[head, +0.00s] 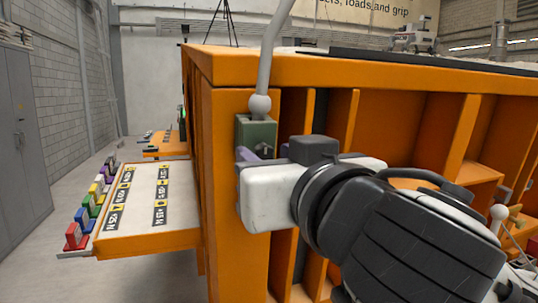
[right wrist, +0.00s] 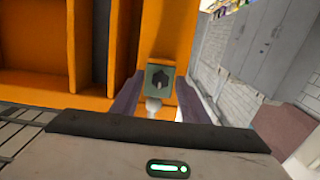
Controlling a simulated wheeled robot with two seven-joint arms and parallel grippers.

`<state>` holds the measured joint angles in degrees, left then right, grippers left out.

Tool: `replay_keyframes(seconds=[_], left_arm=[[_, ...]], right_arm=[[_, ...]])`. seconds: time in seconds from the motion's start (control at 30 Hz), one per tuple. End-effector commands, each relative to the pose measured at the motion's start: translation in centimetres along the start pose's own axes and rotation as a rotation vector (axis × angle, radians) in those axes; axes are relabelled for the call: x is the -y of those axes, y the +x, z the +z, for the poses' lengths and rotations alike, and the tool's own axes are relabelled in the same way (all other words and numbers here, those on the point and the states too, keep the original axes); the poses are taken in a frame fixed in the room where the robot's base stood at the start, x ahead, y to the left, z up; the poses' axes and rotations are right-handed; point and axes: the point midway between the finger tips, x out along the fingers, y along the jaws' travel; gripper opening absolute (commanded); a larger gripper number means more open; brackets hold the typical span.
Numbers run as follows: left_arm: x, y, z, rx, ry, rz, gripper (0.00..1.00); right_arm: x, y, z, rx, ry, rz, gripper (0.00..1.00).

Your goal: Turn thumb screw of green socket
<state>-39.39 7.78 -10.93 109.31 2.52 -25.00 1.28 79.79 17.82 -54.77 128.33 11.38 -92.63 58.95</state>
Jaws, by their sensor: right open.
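The green socket (head: 257,134) is fixed to the orange corner post of the sandbed. A pale grey rod (head: 268,60) with a ball near its lower end stands in it, leaning slightly. In the right wrist view the socket (right wrist: 151,72) faces me with a dark thumb screw (right wrist: 161,83) on its front. My right gripper (head: 262,153) is open in front of the socket. In the wrist view its two purplish fingers lie either side of the socket and screw, with gaps visible; I cannot tell any contact. My left gripper is not in view.
The large orange sandbed frame (head: 370,70) fills the right side. A white-topped side shelf (head: 145,210) with labels juts out to the left, with several coloured clamp-like blocks (head: 95,208) along its edge. Grey lockers (head: 20,150) stand far left; the floor between is clear.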

Motion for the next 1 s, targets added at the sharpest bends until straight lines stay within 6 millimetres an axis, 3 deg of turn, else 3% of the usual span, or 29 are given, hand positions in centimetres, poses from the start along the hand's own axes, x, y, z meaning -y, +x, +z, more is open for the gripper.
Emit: replay_keyframes(seconds=[0.1,0.33,0.67,1.0], left_arm=[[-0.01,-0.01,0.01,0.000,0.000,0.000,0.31],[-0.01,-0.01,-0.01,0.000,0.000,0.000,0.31],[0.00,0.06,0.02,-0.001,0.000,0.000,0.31],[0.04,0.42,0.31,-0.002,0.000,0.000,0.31]], right_arm=[[0.00,-0.02,-0.01,0.000,0.000,0.000,0.37],[0.01,-0.05,-0.01,0.000,0.000,0.000,0.01],[0.07,-0.04,0.02,0.000,-0.048,0.008,0.01],[0.19,-0.02,0.14,0.000,-0.284,0.049,0.01]])
